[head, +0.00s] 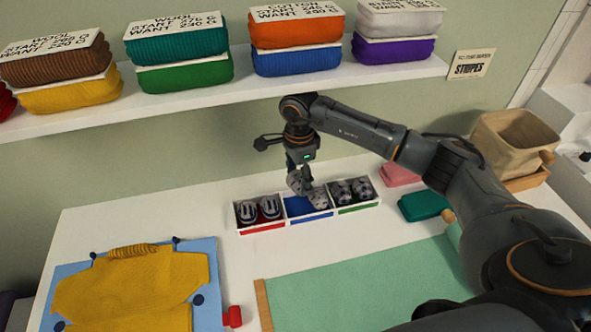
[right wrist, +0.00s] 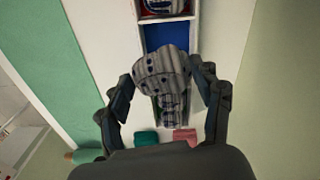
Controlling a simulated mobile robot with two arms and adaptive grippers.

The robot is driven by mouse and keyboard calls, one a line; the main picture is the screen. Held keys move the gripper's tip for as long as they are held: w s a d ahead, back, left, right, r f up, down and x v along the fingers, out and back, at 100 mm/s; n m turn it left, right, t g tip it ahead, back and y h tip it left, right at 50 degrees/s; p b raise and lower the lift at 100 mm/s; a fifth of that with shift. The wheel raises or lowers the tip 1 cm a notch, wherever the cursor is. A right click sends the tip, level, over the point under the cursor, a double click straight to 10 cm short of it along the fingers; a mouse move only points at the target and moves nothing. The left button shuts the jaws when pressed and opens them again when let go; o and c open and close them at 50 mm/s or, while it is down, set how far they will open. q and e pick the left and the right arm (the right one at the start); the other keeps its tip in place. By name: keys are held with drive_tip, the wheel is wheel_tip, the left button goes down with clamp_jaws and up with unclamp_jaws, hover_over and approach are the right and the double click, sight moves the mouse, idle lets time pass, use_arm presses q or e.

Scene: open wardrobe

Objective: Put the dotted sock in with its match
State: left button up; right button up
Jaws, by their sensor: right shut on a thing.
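A white tray (head: 238,222) with three compartments stands on the table. The left one holds two striped socks (head: 257,209). The middle one, with a blue floor (head: 296,205), holds one grey dotted sock (head: 319,198) at its right side. The right one holds two grey patterned socks (head: 352,190). My right gripper (head: 300,172) is shut on another grey dotted sock (head: 298,184), held over the middle compartment. In the right wrist view the held sock (right wrist: 160,72) sits between the fingers, with bare blue floor (right wrist: 165,36) beyond it. My left gripper is not in view.
Folded clothes lie on the shelf (head: 200,98) above. A yellow garment (head: 130,290) lies on a blue board at the left. A green mat (head: 370,285) lies in front of the tray. Teal (head: 424,205) and pink (head: 400,174) folded cloths and a beige bin (head: 515,140) are at the right.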

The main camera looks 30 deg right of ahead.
drive_tip(key=shift+w+r+m, duration=0.1)
drive_tip(key=shift+w+m, duration=0.25)
drive_tip(key=shift+m, duration=0.05)
drive_tip(key=shift+w+r+m, duration=0.15)
drive_tip(key=shift+w+m, duration=0.25)
drive_tip(key=shift+m, duration=0.2)
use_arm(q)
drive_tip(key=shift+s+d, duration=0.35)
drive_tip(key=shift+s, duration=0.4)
use_arm(e)
drive_tip(key=shift+f+b, duration=0.45)
drive_tip(key=shift+f, duration=0.45)
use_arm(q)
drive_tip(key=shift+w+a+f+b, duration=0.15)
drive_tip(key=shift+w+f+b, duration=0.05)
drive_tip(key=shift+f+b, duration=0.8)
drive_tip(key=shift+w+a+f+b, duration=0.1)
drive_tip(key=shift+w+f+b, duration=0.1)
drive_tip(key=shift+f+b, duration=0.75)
use_arm(e)
drive_tip(key=shift+f, duration=3.15)
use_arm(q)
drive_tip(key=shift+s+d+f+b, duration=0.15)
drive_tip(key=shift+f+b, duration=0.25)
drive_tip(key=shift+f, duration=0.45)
use_arm(e)
drive_tip(key=shift+f, duration=0.6)
drive_tip(key=o, duration=0.9)
drive_tip(key=shift+o, duration=0.5)
